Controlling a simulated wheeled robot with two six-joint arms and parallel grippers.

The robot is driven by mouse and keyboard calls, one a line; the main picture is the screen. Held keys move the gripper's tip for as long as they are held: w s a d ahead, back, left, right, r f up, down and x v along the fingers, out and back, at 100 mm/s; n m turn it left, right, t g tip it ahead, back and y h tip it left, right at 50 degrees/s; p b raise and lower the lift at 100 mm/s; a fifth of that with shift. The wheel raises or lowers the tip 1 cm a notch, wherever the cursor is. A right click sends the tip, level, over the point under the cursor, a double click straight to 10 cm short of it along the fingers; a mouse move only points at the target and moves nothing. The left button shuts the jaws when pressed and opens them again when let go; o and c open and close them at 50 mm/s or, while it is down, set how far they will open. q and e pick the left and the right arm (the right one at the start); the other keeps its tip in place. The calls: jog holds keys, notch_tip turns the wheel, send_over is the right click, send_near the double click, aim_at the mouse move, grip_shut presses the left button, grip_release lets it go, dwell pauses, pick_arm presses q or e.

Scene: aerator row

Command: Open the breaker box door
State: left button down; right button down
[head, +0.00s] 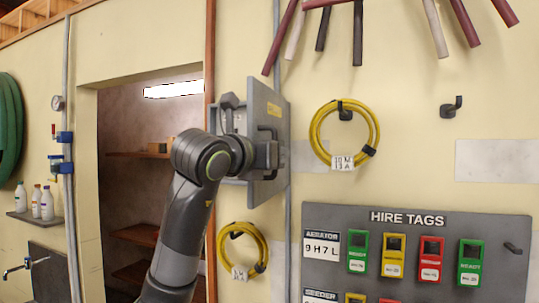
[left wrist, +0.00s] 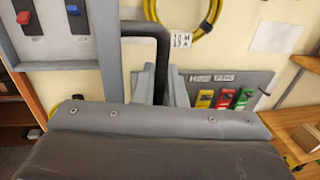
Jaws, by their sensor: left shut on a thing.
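The grey breaker box (head: 227,114) is on the wall just right of the doorway. Its door (head: 265,95) stands partly open, swung out from the wall, with its hinge side apparently at the right. A dark bar handle (head: 277,132) is on the door's outer face. My left gripper (head: 268,157) is shut on the handle. In the left wrist view the bar handle (left wrist: 152,32) runs down between the fingers of my left gripper (left wrist: 160,90). A red switch (left wrist: 24,18) and a blue switch (left wrist: 73,10) show inside the box at upper left. My right gripper is not in view.
A vertical conduit (head: 288,240) runs beside the door. Yellow hose coils hang right (head: 375,125) of and below (head: 222,250) the box. A hire tags board (head: 420,222) is at lower right. Pipes hang overhead. The doorway (head: 125,120) opens at left.

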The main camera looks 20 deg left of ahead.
pick_arm(q)
jog(key=shift+d+r+y, duration=0.15)
jog(key=shift+d+y, duration=0.05)
jog(key=shift+y, duration=0.1)
jog(key=shift+a, duration=0.15)
jog(key=c, duration=1.9)
grip_release()
jog(key=shift+c, duration=0.2)
jog(key=shift+o, duration=0.3)
jog(key=shift+w, duration=0.1)
